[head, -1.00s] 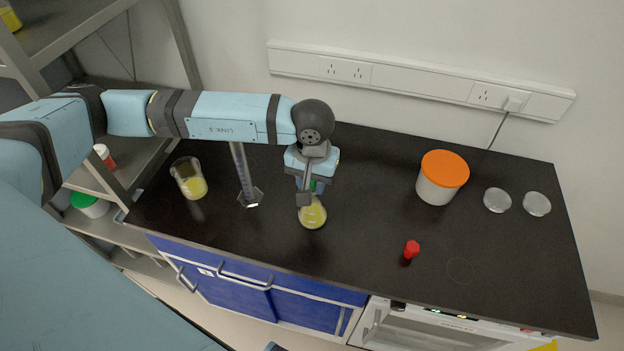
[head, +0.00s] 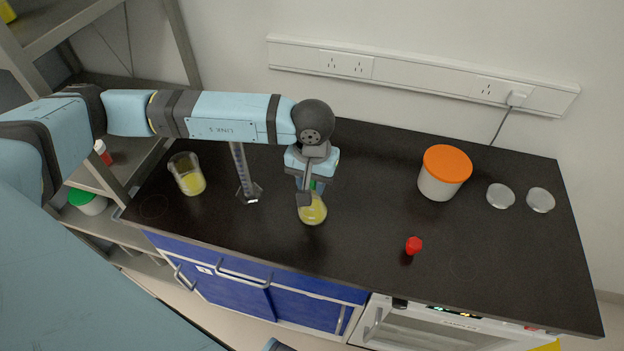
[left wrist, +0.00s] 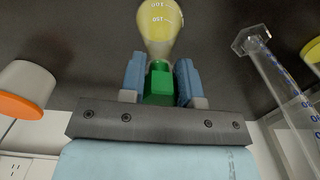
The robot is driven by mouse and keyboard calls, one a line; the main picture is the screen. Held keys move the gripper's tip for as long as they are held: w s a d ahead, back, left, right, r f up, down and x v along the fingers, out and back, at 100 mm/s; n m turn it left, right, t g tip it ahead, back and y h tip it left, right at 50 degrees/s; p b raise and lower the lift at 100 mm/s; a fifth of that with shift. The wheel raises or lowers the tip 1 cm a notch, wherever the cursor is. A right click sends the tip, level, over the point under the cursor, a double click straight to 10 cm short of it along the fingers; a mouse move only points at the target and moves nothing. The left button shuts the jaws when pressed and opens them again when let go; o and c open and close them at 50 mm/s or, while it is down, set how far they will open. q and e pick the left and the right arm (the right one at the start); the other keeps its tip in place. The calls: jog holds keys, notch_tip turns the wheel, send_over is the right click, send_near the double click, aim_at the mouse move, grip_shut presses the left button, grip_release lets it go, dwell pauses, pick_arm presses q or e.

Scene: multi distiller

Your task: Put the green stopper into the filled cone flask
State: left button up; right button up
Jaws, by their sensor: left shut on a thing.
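The cone flask (head: 313,212) holds yellow liquid and stands upright on the black bench, below my left gripper (head: 309,190). In the left wrist view the flask (left wrist: 159,22) shows with its neck toward the fingers. My left gripper (left wrist: 160,82) is shut on the green stopper (left wrist: 160,84), which sits between its blue finger pads. The stopper is in line with the flask's neck, at or just above its mouth. I cannot tell whether its lower end is inside, because the fingers hide the mouth. In the head view only a little green shows. My right gripper is not in view.
A beaker of yellow liquid (head: 189,180) and a measuring cylinder (head: 242,170) stand left of the flask. A red stopper (head: 413,245), an orange-lidded tub (head: 444,172) and two clear dishes (head: 500,196) are on the right. The bench between flask and tub is clear.

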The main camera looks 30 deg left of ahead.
pick_arm(q)
jog(key=shift+f+b, duration=0.45)
jog(key=shift+f, duration=0.1)
jog(key=o, duration=1)
jog(key=shift+c, duration=0.2)
jog(key=shift+r, duration=0.1)
notch_tip(320, 180, up, 14)
jog(key=b, duration=0.1)
jog(key=shift+f, duration=0.2)
